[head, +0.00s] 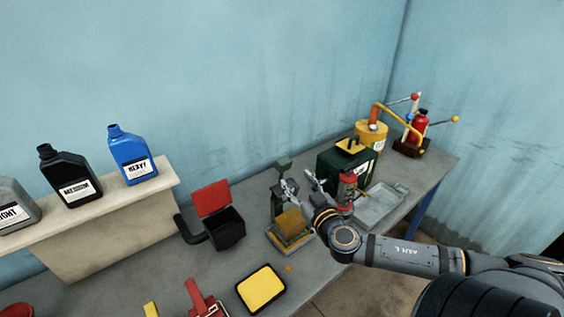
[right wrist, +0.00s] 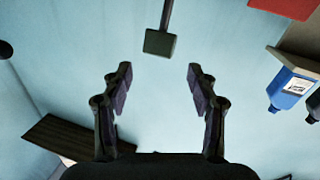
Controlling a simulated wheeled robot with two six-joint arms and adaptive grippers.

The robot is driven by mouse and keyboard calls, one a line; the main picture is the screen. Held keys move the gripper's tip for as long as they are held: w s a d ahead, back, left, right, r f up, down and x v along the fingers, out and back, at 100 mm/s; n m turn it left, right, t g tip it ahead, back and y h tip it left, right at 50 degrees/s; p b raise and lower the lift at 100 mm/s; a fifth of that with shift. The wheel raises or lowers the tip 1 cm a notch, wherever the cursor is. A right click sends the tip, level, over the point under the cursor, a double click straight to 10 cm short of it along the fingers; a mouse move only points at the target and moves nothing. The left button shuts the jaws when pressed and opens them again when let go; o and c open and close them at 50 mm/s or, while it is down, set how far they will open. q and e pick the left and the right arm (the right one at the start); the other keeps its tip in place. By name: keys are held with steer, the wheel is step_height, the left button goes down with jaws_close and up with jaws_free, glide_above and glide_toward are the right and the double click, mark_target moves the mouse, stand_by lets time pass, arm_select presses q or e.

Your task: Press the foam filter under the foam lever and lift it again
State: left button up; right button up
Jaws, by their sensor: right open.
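The foam press (head: 278,205) stands mid-bench with a dark green lever end (head: 284,163) at its top. A yellow-orange foam block (head: 291,222) sits low at the press, in front of its upright. My right gripper (head: 300,186) is open beside the press, its fingers reaching up-left near the lever. In the right wrist view, the green lever end (right wrist: 160,43) on its rod shows beyond the open, empty fingers, roughly midway between them. Part of the press is hidden behind the gripper. My left gripper is not in view.
A black box with a red lid (head: 213,200) stands left of the press. A yellow pad in a black tray (head: 244,297) lies in front. A dark green box (head: 330,178) and a metal tray (head: 384,208) stand right. Bottles (head: 132,158) line a raised shelf at left.

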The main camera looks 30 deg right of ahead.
mark_target(287, 167)
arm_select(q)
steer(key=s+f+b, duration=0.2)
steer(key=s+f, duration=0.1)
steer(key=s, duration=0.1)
arm_select(e)
steer(key=w, duration=0.3)
steer(key=shift+d+f, duration=0.2)
steer(key=shift+d, duration=0.1)
steer(key=shift+w+d+f+b, duration=0.15)
steer(key=shift+w+b, duration=0.25)
steer(key=shift+w, duration=0.75)
steer(key=w, duration=0.2)
steer(key=w+p, duration=0.1)
steer(key=shift+w+d+r, duration=0.25)
steer(key=shift+w+d, duration=0.15)
steer(key=shift+w, duration=0.25)
steer(key=shift+w+f, duration=0.1)
steer(key=shift+w, duration=0.25)
steer(key=c, duration=0.8)
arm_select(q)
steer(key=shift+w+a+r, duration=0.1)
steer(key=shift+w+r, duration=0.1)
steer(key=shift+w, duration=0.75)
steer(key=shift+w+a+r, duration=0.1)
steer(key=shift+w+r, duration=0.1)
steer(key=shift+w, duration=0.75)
arm_select(e)
jaws_close()
